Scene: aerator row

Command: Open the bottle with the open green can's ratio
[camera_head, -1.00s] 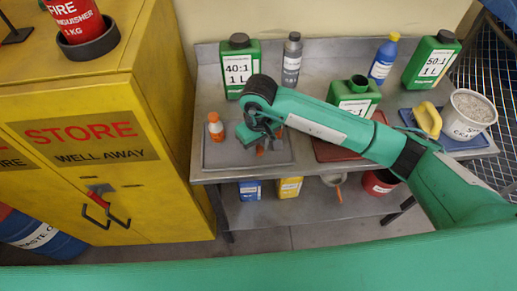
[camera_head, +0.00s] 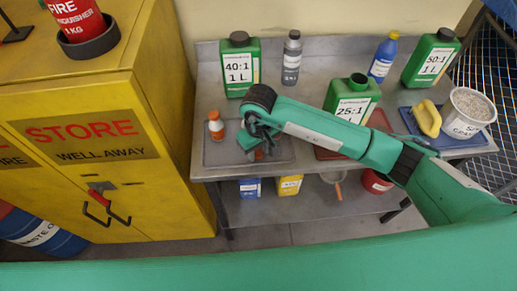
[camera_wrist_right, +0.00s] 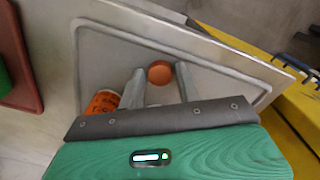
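The open green can (camera_head: 352,98) has an uncapped black neck and a 25:1 label. It stands on the bench behind my right arm. My right gripper (camera_head: 257,147) is low over this tray, open. In the right wrist view, a round orange cap (camera_wrist_right: 160,73) shows between its fingertips, with small gaps either side. Another orange bottle (camera_wrist_right: 104,103) with a label is left of the fingers, partly hidden; I cannot read its ratio. My left gripper is not in view.
A 40:1 can (camera_head: 240,65), grey bottle (camera_head: 291,58), blue bottle (camera_head: 383,58) and 50:1 can (camera_head: 431,58) stand along the back. A red tray (camera_head: 325,153) is under my arm. A yellow cabinet (camera_head: 150,190) borders the left.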

